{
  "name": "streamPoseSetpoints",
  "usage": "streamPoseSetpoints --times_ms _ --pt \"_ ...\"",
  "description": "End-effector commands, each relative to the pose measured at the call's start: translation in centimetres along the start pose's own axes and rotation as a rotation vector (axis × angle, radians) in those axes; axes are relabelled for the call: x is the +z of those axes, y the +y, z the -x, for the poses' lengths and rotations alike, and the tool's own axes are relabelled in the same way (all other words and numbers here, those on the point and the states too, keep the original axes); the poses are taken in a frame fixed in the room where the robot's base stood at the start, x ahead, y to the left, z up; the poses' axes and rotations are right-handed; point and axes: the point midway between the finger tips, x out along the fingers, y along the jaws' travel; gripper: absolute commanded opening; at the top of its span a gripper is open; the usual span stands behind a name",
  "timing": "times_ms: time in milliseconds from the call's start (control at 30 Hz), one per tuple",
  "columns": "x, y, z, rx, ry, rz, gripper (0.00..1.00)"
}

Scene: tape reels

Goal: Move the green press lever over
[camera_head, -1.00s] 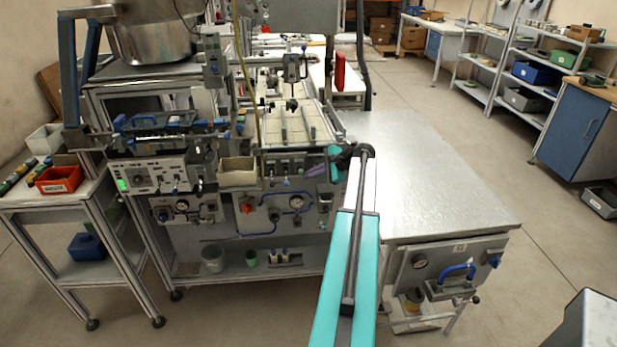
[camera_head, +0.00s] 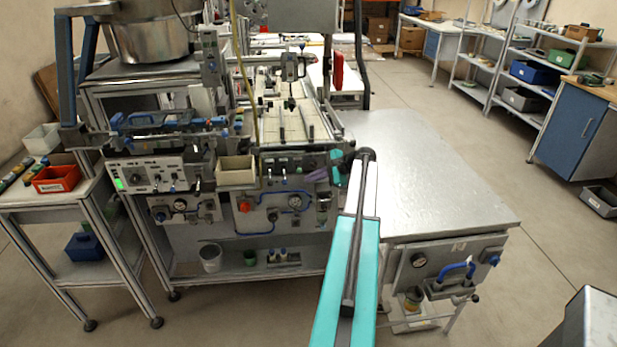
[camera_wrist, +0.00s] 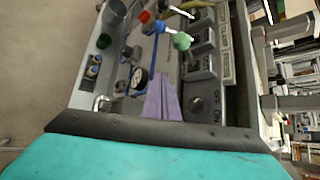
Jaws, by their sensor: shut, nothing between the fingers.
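A green knob (camera_wrist: 182,41), on the tip of a lever, stands out from the machine's front panel in the wrist view. My gripper (camera_wrist: 163,80) has purple fingers closed together with nothing between them. They point at the panel and end a little short of the green knob in the picture; I see no clear contact.
An orange-red knob (camera_wrist: 145,17) and a gauge (camera_wrist: 138,78) are close to my fingers. A beige bin (camera_head: 236,172) hangs on the machine front to the left. A bare metal table (camera_head: 420,180) stands to the right of my arm.

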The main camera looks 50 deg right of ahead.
Motion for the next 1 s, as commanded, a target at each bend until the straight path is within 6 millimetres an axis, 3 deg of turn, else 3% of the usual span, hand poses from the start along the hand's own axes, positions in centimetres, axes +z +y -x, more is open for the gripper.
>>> streamPoseSetpoints --times_ms 100,500,700,1000 --pt "-0.2 -0.4 2.3 -0.004 0.003 -0.001 0.0" --pt "0.0 -1.8 8.0 -0.001 0.0 0.001 0.0" --pt "0.1 -2.1 9.4 0.0 -0.001 0.001 0.0" --pt "0.2 -2.2 9.7 0.001 -0.002 0.001 0.0"
